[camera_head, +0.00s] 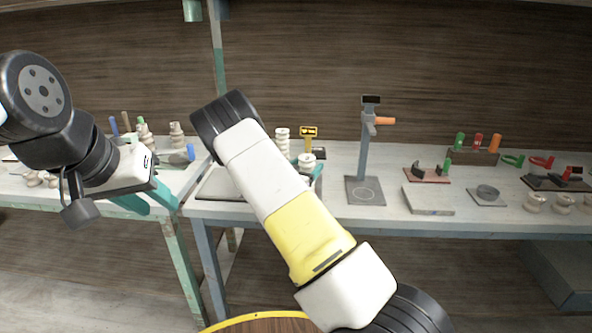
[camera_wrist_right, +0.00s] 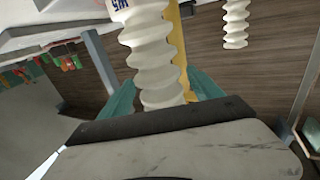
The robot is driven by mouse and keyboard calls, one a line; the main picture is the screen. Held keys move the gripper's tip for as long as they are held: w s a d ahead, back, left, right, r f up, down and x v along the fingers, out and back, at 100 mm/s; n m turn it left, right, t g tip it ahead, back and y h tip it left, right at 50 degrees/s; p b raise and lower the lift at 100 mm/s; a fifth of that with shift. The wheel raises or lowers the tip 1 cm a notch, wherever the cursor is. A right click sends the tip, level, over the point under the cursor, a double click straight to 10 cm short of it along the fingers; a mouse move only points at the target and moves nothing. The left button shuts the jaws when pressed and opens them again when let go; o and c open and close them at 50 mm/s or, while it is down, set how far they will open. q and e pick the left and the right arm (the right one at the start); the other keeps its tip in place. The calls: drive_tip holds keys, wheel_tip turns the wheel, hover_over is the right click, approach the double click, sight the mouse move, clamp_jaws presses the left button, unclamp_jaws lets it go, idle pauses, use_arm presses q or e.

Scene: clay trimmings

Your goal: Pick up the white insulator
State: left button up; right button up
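A white ribbed insulator (camera_wrist_right: 155,62) with dark blue lettering is large in the right wrist view, between the teal fingers of my right gripper (camera_wrist_right: 162,78). A finger is on each side, spread apart; whether either touches it is hard to tell. In the head view its top (camera_head: 306,160) shows behind my right arm, with one teal finger (camera_head: 318,171) beside it. A second white ribbed insulator (camera_head: 283,142) stands to its left, also in the right wrist view (camera_wrist_right: 235,24). My left gripper (camera_head: 160,204), teal-fingered and open, is empty at the left bench.
A yellow sign (camera_head: 308,132) on a post stands just behind the insulators. A grey stand (camera_head: 365,150) with an orange handle is to their right. Small fixtures and beige insulators (camera_head: 536,202) fill the right end.

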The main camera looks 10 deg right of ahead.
clamp_jaws()
drive_tip(key=shift+r, duration=0.15)
